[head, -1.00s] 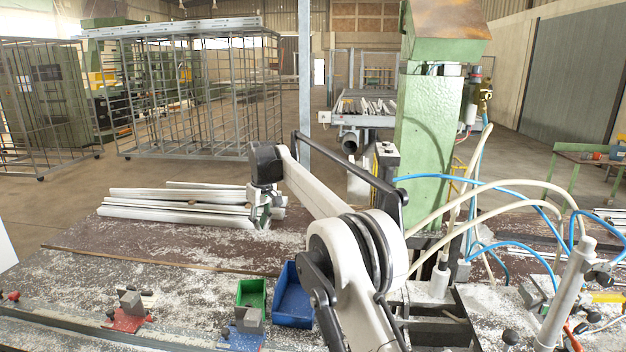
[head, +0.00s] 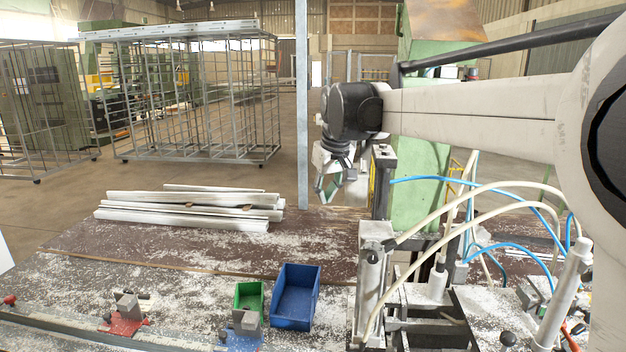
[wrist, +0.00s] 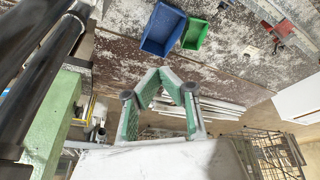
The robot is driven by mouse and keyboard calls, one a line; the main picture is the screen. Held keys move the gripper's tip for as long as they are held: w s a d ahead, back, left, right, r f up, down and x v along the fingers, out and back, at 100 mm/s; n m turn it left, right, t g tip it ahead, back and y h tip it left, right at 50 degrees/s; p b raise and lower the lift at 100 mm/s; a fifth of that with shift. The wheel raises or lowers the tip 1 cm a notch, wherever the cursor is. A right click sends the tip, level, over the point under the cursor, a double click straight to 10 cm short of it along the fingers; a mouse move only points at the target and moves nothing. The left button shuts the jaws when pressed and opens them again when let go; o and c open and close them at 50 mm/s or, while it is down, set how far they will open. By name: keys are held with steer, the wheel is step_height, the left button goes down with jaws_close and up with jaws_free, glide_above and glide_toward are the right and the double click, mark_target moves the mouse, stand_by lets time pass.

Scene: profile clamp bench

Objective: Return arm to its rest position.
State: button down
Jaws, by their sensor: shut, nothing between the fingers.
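My gripper (head: 327,190) hangs in the air at the end of my arm, above the back part of the bench and left of the green machine column. Its fingers are together and hold nothing. In the wrist view, the green-padded fingers (wrist: 172,74) meet in a pointed shape at their tips. My arm stretches across the right side of the head view, its forearm nearly level. Nothing touches the gripper.
A blue bin (head: 297,296) and a green bin (head: 249,297) stand on the dusty bench (head: 190,262). White profiles (head: 190,207) lie at its back left. The green column (head: 420,180), hoses and clamp fixtures crowd the right. Red (head: 124,322) and blue clamps line the front.

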steer(key=s+d, duration=0.3)
steer(key=s, duration=0.2)
steer(key=s+d+m+t, duration=0.1)
steer(key=s+d, duration=0.2)
steer(key=s, duration=0.3)
steer(key=s+d+m, duration=0.1)
steer(key=s+d, duration=0.3)
steer(key=s, duration=0.2)
steer(key=shift+f+t+h, duration=0.15)
steer(key=shift+t+h, duration=0.15)
steer(key=s+d+f+m+t, duration=0.15)
steer(key=s+d+f, duration=0.25)
steer(key=s+f, duration=0.45)
steer(key=s+d+f+m, duration=0.25)
steer(key=s+f, duration=0.25)
steer(key=s, duration=0.6)
step_height(320, 180, down, 18)
steer(key=b, duration=1.9)
steer(key=shift+r+n+h, duration=0.2)
steer(key=shift+n+h, duration=0.1)
steer(key=shift+h, duration=0.1)
